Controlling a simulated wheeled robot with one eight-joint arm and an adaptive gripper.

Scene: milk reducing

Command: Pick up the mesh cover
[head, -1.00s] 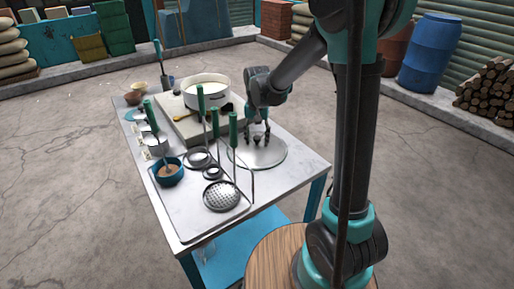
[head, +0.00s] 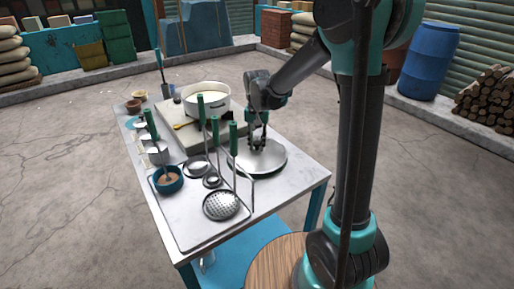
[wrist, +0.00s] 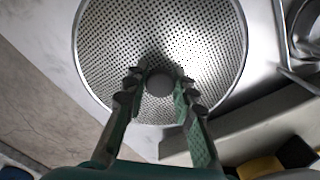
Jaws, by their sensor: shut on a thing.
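The mesh cover (head: 274,160) is a round, perforated metal disc near the right edge of the table, in front of the stove block. In the wrist view the mesh cover (wrist: 205,45) fills the upper middle, with a small round knob (wrist: 160,84) near its centre. My gripper (head: 257,146) is above the cover in the head view. In the wrist view my gripper (wrist: 157,90) has its fingers on both sides of the knob, shut on it. Whether the cover rests on the table or is just off it, I cannot tell.
A white pot (head: 207,102) of milk stands on the stove block (head: 190,135) behind the cover. A rack with green-handled ladles and a skimmer (head: 221,205) stands close to the cover's left. A blue bowl (head: 168,180) sits farther left. The table's right edge is near the cover.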

